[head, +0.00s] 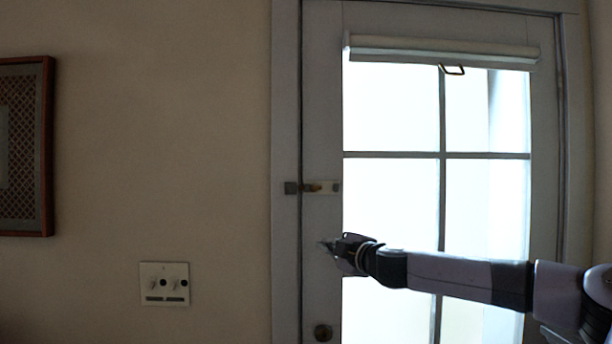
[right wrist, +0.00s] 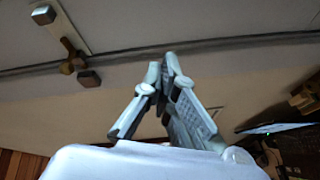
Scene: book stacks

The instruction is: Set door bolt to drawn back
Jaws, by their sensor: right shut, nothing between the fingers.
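The door bolt (head: 322,187) is a pale plate with a small brass-coloured knob, on the left edge of the door. A dark keeper block (head: 290,188) sits beside it on the frame. In the right wrist view the bolt (right wrist: 69,47) is at upper left, its knob near the keeper (right wrist: 89,78) at the door gap. I cannot tell whether the rod enters the keeper. My right gripper (head: 324,243) is below the bolt, apart from it. In the right wrist view its fingertips (right wrist: 168,62) are together and empty. My left gripper is not in view.
The door (head: 322,110) has bright glass panes and a rolled blind (head: 440,50). A round dark knob (head: 322,332) sits low on the door. A switch plate (head: 164,284) and a framed picture (head: 47,150) are on the left wall. The space around the bolt is clear.

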